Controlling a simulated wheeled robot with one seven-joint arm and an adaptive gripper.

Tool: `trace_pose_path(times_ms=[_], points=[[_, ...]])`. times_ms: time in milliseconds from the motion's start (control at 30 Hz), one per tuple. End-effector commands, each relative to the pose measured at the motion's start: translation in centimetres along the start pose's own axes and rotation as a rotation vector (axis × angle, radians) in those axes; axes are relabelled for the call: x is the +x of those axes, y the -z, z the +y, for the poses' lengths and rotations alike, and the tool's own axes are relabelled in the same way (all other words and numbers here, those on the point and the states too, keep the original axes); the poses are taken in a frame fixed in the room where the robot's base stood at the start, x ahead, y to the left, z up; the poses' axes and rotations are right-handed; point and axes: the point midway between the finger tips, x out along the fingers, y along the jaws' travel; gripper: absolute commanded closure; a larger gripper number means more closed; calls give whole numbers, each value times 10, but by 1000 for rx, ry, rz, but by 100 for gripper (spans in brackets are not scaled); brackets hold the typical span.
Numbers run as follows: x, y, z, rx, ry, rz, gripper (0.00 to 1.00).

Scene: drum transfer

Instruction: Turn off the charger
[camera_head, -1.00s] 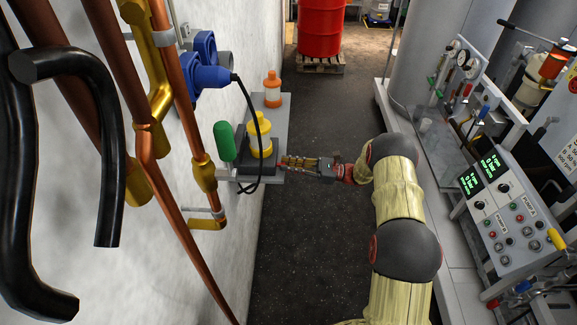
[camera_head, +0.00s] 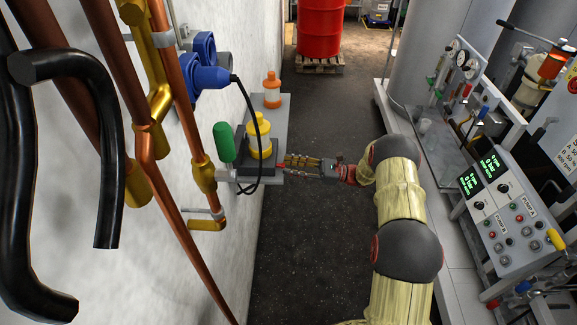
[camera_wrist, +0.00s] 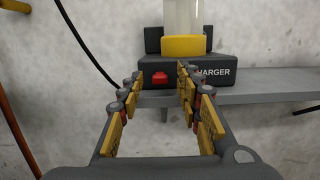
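The charger is a black box with white lettering (camera_wrist: 215,72) in the wrist view. A red switch (camera_wrist: 159,78) sits on its front face, left of the lettering. A yellow-based device with a clear upper part (camera_wrist: 184,45) stands on the charger. In the head view the black charger (camera_head: 242,170) rests on a grey shelf by the wall. My gripper (camera_wrist: 161,78) is open and empty. Its fingers point at the charger's front, and the red switch shows in the gap between them. In the head view my gripper (camera_head: 287,162) is just right of the charger, seemingly not touching it.
A green cylinder (camera_head: 224,141) and an orange bottle (camera_head: 272,90) stand by the charger. A black cable (camera_head: 249,110) hangs from a blue plug (camera_head: 203,77). Copper pipes (camera_head: 178,100) run at left. A control panel (camera_head: 505,215) stands at right. The floor (camera_head: 315,240) between is clear.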

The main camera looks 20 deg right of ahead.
Motion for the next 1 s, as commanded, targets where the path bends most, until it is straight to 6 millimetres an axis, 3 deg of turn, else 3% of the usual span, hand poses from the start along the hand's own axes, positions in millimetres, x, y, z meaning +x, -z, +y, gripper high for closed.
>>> trace_pose_path(times_ms=[300,500,700,1000], points=[[-64,1,-1,0,4,1,65],[-96,0,-1,-1,3,1,65],[-108,0,0,0,1,0,65],[-109,0,0,0,0,0,67]])
